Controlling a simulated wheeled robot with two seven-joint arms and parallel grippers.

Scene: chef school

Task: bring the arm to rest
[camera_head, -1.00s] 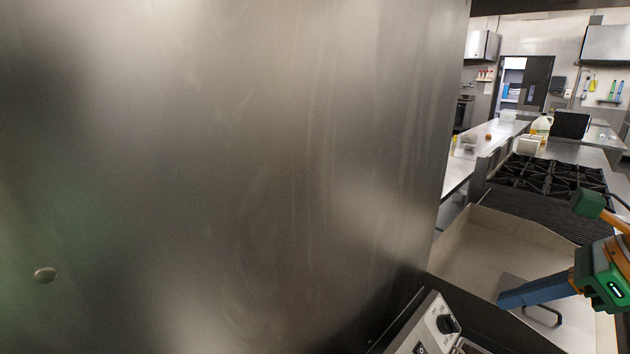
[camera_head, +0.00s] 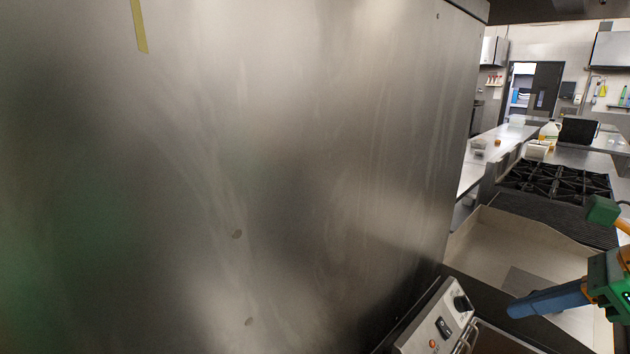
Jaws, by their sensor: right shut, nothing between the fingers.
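My right gripper (camera_head: 548,301) shows at the lower right as blue fingers on a green and orange arm that comes in from the right edge. Its fingers are together with nothing between them, pointing left. It is over the near edge of a pale flat-bottomed tray or counter basin (camera_head: 510,231); I cannot tell its exact height above it. My left gripper is not in the view.
A large steel panel (camera_head: 240,160) fills the left and middle. A control box with a knob and switches (camera_head: 438,325) stands at the lower right, left of the gripper. Beyond are a black stove grate (camera_head: 556,180), a long counter (camera_head: 497,150) and a doorway.

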